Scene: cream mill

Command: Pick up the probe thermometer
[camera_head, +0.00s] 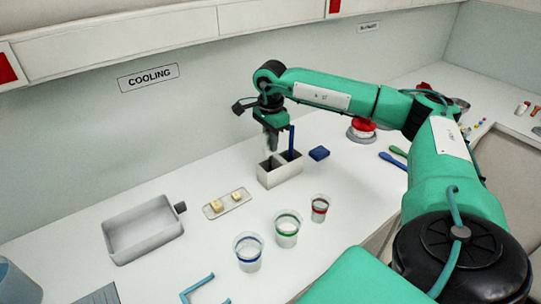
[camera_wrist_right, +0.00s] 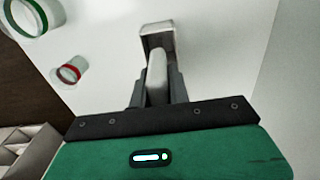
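My right gripper (camera_head: 269,147) points down over the left compartment of a grey two-compartment holder (camera_head: 281,180). In the right wrist view its fingers (camera_wrist_right: 159,92) lie close along both sides of a pale grey upright piece, which I take for the probe thermometer (camera_wrist_right: 157,75). Its lower end reaches toward the holder (camera_wrist_right: 155,29); its tip is hidden. In the head view the piece is barely distinguishable from the fingers. A dark blue stick (camera_head: 291,142) stands in the holder's right compartment. My left gripper is not in view.
Three clear cups with blue (camera_head: 248,252), green (camera_head: 287,229) and red (camera_head: 319,208) bands stand in front. A small tray (camera_head: 228,204) with pale blocks and a grey pan (camera_head: 143,228) lie left. A blue block (camera_head: 319,153) sits right of the holder. The wall is behind.

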